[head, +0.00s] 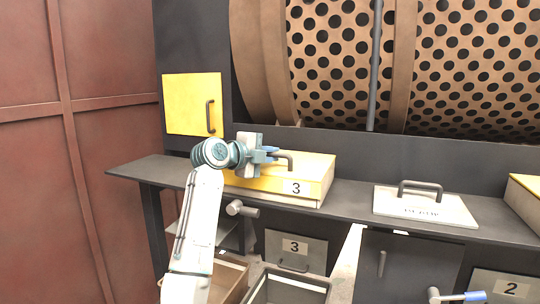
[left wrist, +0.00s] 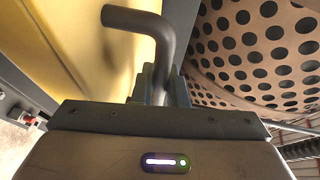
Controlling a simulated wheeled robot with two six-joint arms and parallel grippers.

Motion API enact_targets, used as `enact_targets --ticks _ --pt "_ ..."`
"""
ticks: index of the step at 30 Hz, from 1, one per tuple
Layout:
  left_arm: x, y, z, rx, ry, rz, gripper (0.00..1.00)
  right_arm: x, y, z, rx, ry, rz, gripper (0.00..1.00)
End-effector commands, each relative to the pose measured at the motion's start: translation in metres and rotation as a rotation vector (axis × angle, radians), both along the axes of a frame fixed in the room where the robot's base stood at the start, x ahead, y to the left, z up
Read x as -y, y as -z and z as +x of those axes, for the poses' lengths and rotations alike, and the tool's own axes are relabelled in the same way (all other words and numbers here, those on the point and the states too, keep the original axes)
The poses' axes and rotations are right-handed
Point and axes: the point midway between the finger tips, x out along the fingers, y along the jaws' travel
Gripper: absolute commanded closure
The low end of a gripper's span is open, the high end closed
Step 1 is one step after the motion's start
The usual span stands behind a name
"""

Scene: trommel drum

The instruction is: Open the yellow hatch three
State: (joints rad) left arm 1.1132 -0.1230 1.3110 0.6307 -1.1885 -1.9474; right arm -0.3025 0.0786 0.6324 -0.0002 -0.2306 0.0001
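The yellow hatch three (head: 262,187) is a low yellow box lid with a white "3" label, lying shut on the dark ledge. Its yellow surface fills the left of the left wrist view (left wrist: 75,45). A dark bent handle (head: 288,157) stands on it. My left gripper (head: 268,154) is at this handle, and its blue-grey fingers sit close on both sides of the bar. In the left wrist view the handle (left wrist: 145,22) runs down between the fingers (left wrist: 160,88), which look shut on it. My right gripper is not in view.
A perforated drum (head: 335,60) stands behind the ledge (head: 350,205). A yellow door (head: 190,104) with a handle is at the back left. A pale handled lid (head: 425,208) lies to the right. Bins and another "3" panel (head: 295,250) are below. A blue-handled lever (head: 470,296) is at the bottom right.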

Motion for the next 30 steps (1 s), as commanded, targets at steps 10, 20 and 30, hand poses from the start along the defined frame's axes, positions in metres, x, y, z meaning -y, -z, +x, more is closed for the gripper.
enact_targets --ticks 10,20,30 --pt "0.0 -0.01 0.002 -0.031 0.001 0.009 1.0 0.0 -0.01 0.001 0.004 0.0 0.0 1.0" --pt "0.005 -0.059 0.015 -0.221 0.0 0.073 1.0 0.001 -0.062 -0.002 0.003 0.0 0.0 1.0" --pt "0.012 -0.091 0.038 -0.356 0.0 0.116 1.0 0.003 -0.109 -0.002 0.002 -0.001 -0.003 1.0"
